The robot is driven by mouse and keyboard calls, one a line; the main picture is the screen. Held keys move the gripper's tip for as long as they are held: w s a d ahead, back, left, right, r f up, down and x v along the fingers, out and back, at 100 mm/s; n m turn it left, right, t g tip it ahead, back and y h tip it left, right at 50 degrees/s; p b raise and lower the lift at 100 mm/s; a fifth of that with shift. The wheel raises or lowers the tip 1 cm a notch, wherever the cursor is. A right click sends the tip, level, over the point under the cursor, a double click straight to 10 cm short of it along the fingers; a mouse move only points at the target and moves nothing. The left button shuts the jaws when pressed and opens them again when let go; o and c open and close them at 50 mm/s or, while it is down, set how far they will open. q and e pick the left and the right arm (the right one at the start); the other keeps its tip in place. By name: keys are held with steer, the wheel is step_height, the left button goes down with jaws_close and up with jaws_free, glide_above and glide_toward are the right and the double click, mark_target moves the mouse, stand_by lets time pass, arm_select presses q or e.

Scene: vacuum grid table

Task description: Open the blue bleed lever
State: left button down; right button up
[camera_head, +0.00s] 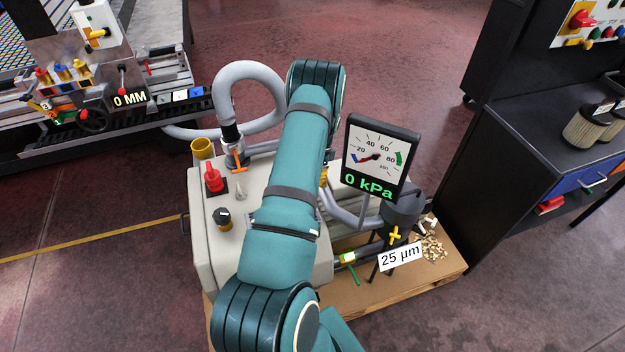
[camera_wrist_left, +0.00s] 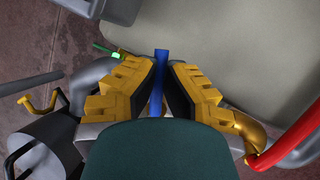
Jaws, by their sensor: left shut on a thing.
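The blue bleed lever (camera_wrist_left: 161,56) shows as a blue bar between the yellow fingers of my left gripper (camera_wrist_left: 164,72) in the left wrist view. The gripper is shut on it, and the fingers and dark pads cover much of its length. In the head view my left arm hides the lever and nearly all of the gripper. The gauge (camera_head: 378,156) stands right of the arm and its display reads 0 kPa. My right gripper is not in view.
The pale pump housing (camera_head: 206,255) lies under my arm. Near it are a red knob (camera_head: 213,179), an orange handle (camera_head: 238,161), a grey hose (camera_head: 272,83), a green lever (camera_head: 354,276) and a yellow handle (camera_head: 394,236). A dark bench (camera_head: 530,130) stands at the right.

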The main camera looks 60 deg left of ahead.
arm_select(q)
steer(key=shift+s+d+f, duration=0.15)
steer(key=shift+f, duration=0.1)
steer(key=c, duration=1)
jaws_free()
steer(key=shift+r, duration=0.1)
steer(key=v, duration=1.2)
